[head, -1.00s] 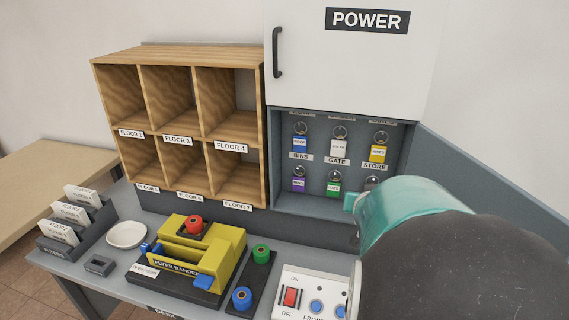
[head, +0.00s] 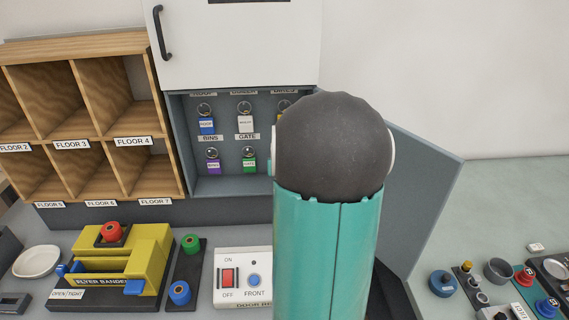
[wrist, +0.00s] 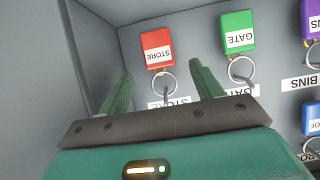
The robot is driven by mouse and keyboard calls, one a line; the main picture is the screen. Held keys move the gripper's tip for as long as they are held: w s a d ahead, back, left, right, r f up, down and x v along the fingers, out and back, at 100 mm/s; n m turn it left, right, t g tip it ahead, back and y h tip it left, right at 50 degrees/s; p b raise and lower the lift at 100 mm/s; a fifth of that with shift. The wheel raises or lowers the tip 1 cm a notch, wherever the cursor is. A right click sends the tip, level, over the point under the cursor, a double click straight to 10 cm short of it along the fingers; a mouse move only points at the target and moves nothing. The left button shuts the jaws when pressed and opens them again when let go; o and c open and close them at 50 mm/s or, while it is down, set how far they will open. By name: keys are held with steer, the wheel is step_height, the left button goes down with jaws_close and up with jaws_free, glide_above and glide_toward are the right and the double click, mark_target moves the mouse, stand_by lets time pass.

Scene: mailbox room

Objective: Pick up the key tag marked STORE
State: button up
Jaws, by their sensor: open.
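The STORE key tag (wrist: 157,48) is red with a white label and hangs from a metal ring on a hook in the cabinet. It appears upside down in the wrist view. My gripper (wrist: 160,78) is open, its green fingers on either side of the tag's ring and apart from the tag in the picture. How far the fingertips are from the tag in depth is hard to tell. In the head view my arm hides the STORE tag and nearly all of my gripper.
A green GATE tag (wrist: 237,32) hangs close beside my right finger, with a purple tag (wrist: 311,25) beyond it. The cabinet wall (wrist: 88,35) is close on the other side. The desk below holds a yellow flyer bander (head: 120,262) and a switch box (head: 243,278).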

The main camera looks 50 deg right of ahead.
steer(key=x, duration=0.4)
steer(key=shift+f, duration=0.15)
steer(key=c, duration=1.1)
steer(key=shift+o, duration=0.2)
